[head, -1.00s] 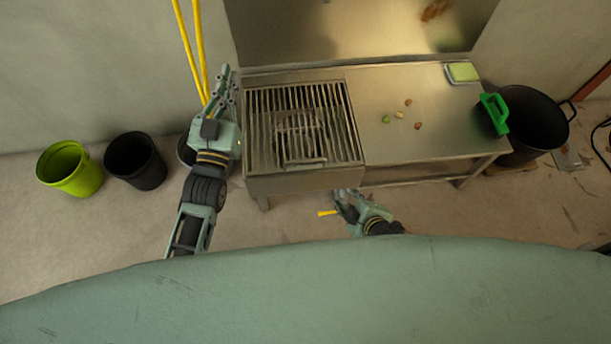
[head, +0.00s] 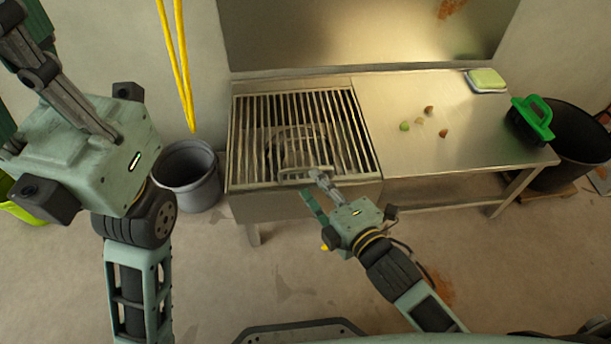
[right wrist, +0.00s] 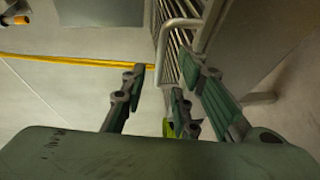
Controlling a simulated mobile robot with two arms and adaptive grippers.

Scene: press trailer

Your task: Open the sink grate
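The sink grate (head: 345,130) is a rack of parallel metal bars lying flat over the sink (head: 300,208) at the left of the steel counter. Its bar handle (head: 300,173) is at the front edge. My right gripper (head: 316,192) is just in front of the handle, fingers apart. In the right wrist view the open fingers (right wrist: 155,92) point toward the handle (right wrist: 163,45) and grate (right wrist: 187,60); I see no grip on the handle. My left gripper (head: 35,55) is large at the left edge, away from the grate, its fingertips partly cut off.
A steel counter (head: 440,130) on the right holds small scraps (head: 420,121) and a sponge (head: 486,80). A green-handled brush (head: 533,118) rests by a black bin (head: 570,150). A grey bucket (head: 188,178) stands left of the sink. Yellow cords (head: 178,70) hang behind it.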

